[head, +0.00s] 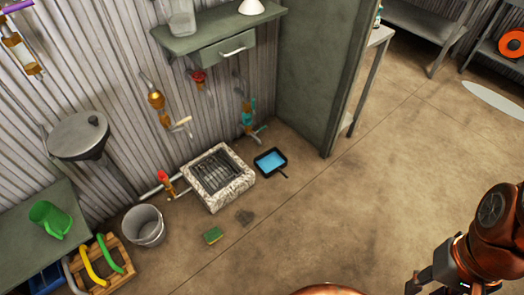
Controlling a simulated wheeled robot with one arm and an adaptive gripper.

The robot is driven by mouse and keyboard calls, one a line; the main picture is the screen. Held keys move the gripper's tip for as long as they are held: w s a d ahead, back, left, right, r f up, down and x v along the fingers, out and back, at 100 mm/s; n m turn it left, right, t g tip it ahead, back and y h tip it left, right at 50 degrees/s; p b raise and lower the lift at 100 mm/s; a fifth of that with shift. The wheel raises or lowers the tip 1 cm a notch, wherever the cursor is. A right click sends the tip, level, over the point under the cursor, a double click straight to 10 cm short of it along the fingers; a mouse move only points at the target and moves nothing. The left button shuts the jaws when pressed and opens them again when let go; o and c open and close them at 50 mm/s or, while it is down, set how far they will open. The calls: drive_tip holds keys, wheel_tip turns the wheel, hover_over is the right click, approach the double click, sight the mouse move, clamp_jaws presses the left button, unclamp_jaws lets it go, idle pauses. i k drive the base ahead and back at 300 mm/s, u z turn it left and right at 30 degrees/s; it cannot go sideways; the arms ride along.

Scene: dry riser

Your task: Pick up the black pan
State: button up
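The black pan (284,170) lies on the floor just right of the stone-framed grate, near the corrugated wall and the green panel. It is small and square, with a light blue inside and a short handle pointing toward the lower right. I cannot tell whether the blue is a liquid or a lining. My gripper (440,285) is at the lower right edge, well apart from the pan. Its fingertips are partly cut off by the frame, so its opening is unclear.
The stone-framed grate (238,190) stands beside the pan. A green panel (315,80) rises behind. The floor between my gripper and the pan is clear.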

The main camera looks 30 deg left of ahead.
sight(272, 162)
drive_tip(key=u, duration=0.75)
drive_tip(key=i, duration=0.9)
drive_tip(key=u, duration=1.3)
drive_tip(key=i, duration=0.3)
drive_tip(key=u, duration=0.25)
